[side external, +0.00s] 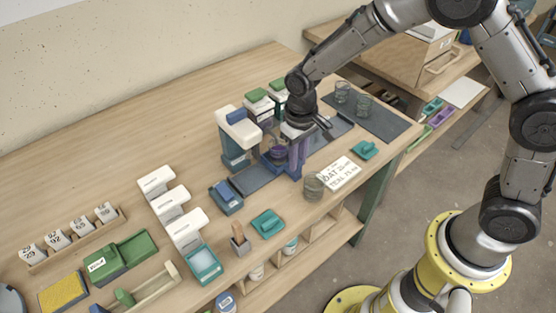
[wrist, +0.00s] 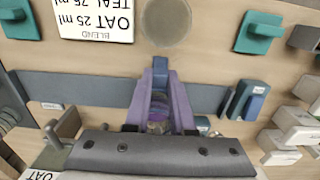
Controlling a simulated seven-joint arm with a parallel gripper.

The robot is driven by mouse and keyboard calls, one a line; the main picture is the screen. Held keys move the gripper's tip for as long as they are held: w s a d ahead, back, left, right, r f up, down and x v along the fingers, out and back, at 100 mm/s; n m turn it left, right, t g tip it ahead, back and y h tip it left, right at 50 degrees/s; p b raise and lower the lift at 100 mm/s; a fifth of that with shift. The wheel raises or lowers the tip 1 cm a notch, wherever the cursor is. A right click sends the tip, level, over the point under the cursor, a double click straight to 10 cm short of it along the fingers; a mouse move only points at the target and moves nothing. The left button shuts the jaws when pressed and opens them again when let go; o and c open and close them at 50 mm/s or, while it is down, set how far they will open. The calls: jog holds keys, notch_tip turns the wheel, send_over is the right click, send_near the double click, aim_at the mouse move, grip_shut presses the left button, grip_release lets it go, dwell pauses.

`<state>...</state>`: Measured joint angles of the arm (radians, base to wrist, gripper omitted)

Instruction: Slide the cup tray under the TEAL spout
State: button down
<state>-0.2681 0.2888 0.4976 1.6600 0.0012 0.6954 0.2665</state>
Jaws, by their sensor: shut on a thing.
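The cup tray (wrist: 177,100), purple with a blue front tab, sits on a grey rail; it also shows in the side view (side external: 297,158). A cup-like round thing is inside it, partly hidden. My gripper (wrist: 160,129) is shut on the tray, its black fingertips at both sides; in the side view my gripper (side external: 292,133) comes down over it. A teal-blue dispenser (side external: 237,156) with a white top stands behind the rail, left of the tray. A label reading OAT (wrist: 42,175) shows at the wrist view's lower left. I cannot tell which spout is above the tray.
The grey rail (side external: 255,180) runs on to both sides of the tray. In front lie a blend card (side external: 338,173) reading OAT 25 ml, TEAL 75 ml, a glass (side external: 313,186) and teal blocks (side external: 267,223). A blue box (side external: 226,197) stands near the rail's left end.

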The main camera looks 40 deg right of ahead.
jog(key=shift+d, duration=3.55)
jog(key=c, duration=0.8)
grip_release()
jog(key=shift+c, duration=0.2)
notch_tip(320, 180, up, 7)
